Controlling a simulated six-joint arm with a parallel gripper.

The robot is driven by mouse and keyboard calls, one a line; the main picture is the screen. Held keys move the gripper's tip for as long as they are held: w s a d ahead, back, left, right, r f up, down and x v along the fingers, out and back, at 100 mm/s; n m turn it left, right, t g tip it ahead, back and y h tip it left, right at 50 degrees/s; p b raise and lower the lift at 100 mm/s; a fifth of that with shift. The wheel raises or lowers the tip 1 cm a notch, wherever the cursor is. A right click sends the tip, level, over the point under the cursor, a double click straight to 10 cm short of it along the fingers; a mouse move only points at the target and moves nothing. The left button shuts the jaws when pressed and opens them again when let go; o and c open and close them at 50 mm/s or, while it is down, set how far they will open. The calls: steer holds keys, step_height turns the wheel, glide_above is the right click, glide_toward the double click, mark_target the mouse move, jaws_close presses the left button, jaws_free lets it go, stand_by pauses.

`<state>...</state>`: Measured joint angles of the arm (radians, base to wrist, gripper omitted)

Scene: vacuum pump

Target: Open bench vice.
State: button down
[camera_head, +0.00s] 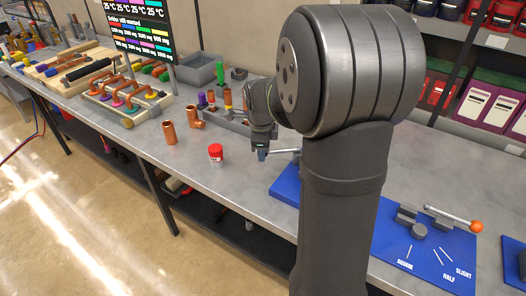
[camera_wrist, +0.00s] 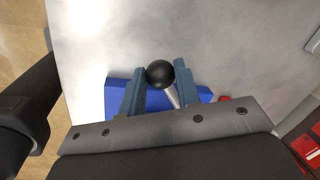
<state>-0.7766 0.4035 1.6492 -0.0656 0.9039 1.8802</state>
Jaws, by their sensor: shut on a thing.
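My gripper (camera_wrist: 160,70) is shut on a black ball knob (camera_wrist: 160,76) in the wrist view, with one blue-grey finger on each side of it. A pale metal rod (camera_wrist: 171,97) runs from the knob back between the fingers. In the head view my gripper (camera_head: 262,154) points down at the left end of this metal handle (camera_head: 284,151), above the bench. The handle runs to the right behind my arm. A blue base plate (camera_head: 284,188) lies below and also shows in the wrist view (camera_wrist: 118,91). The vice body is hidden by my arm.
The grey bench (camera_head: 205,190) is clear at front left.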

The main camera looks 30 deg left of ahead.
steer(key=shift+w, duration=0.15)
steer(key=c, duration=1.1)
jaws_free()
steer(key=shift+o, duration=0.2)
steer(key=shift+r, duration=0.1)
steer(key=s+d+r, duration=0.1)
steer(key=s+r, duration=0.2)
steer(key=r, duration=1.4)
steer(key=shift+d, duration=0.25)
steer(key=w+f, duration=0.1)
steer(key=f, duration=0.4)
steer(key=w+a+f, duration=0.1)
steer(key=f, duration=0.5)
steer(key=w+f, duration=0.1)
steer(key=f, duration=0.5)
steer(key=shift+a+f, duration=0.15)
steer(key=shift+a, duration=0.15)
